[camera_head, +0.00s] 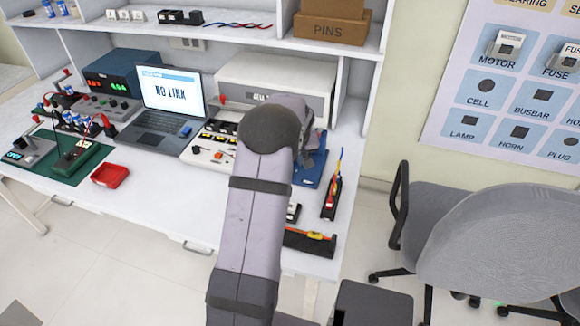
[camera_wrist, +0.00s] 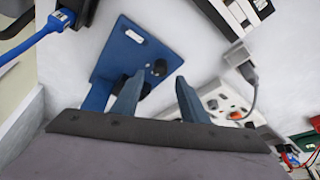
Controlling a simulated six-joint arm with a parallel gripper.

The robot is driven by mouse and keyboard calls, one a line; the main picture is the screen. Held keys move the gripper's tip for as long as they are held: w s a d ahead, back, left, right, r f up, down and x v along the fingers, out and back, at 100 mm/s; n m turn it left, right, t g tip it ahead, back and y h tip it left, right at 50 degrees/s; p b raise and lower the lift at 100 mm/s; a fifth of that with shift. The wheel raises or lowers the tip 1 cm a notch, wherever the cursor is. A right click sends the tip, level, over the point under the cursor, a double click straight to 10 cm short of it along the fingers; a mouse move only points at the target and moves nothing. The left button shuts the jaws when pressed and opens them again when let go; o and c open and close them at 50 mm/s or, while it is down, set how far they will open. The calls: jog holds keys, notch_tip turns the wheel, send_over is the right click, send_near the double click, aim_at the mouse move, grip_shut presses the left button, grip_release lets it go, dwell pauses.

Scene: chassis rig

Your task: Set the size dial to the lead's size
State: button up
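In the wrist view a blue plate (camera_wrist: 122,48) lies on the white bench, with a small white label near its far edge. A round black knob (camera_wrist: 158,67), which looks like the dial, is on it. My gripper (camera_wrist: 160,80) is open, its two fingers apart near the knob; I cannot tell whether either touches it. A dark part of the plate is partly hidden by the left finger. In the head view the plate (camera_head: 311,176) is mostly behind my arm. A blue lead (camera_wrist: 34,38) runs into a black holder at the wrist view's upper left. Size marks are unreadable.
A black holder with orange and blue leads (camera_head: 331,198) stands right of the plate in the head view. A black tray with an orange lead (camera_head: 310,241) lies at the front edge.

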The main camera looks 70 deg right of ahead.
jog(key=shift+v, duration=1.6)
jog(key=w+f+n+b, duration=0.1)
jog(key=w, duration=0.2)
jog(key=w+a+n+b, duration=0.1)
jog(key=w, duration=0.2)
jog(key=w+f+n+b, duration=0.1)
jog(key=w+b, duration=0.1)
jog(key=w, duration=0.2)
jog(key=shift+w+a+f, duration=0.1)
jog(key=shift+a+f, duration=0.1)
jog(key=shift+f, duration=0.15)
jog(key=shift+w+r+g, duration=0.15)
jog(key=shift+w+g, duration=0.05)
jog(key=shift+g, duration=0.1)
jog(key=s+d+r+m+g, duration=0.1)
jog(key=s+r+m+g, duration=0.1)
jog(key=s+m, duration=0.5)
jog(key=m+g, duration=0.1)
jog(key=m, duration=0.5)
jog(key=shift+s+m+g, duration=0.15)
jog(key=shift+m+g, duration=0.15)
jog(key=shift+m, duration=0.1)
jog(key=shift+d, duration=0.1)
jog(key=shift+p+x, duration=0.5)
jog(key=shift+x, duration=3.05)
